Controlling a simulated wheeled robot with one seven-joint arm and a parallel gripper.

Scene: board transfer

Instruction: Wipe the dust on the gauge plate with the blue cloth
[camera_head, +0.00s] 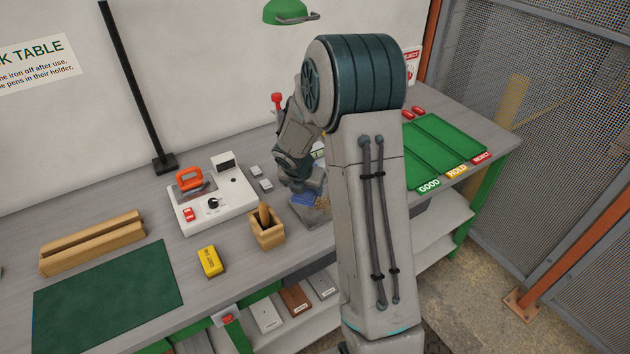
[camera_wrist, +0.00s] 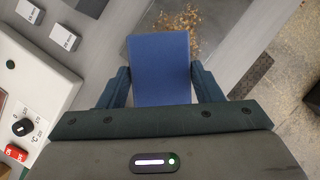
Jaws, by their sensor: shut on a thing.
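My gripper (camera_wrist: 160,88) is shut on the blue cloth (camera_wrist: 160,60), which shows as a flat blue pad between the two fingers in the wrist view. In the head view only a small part of the blue cloth (camera_head: 304,199) shows under my arm. The gauge plate (camera_wrist: 214,48) is a grey plate just beyond the cloth. Brown dust (camera_wrist: 182,22) lies on it in flecks, past the cloth's far edge. In the head view the plate (camera_head: 312,215) is partly hidden by my arm. I cannot tell whether the cloth touches the plate.
A white control unit (camera_head: 212,205) with an orange handle stands left of my gripper, with two small grey blocks (camera_head: 259,178) beside it. A wooden holder (camera_head: 267,232) and a yellow box (camera_head: 210,262) stand near the front. Green trays (camera_head: 445,140) lie at right.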

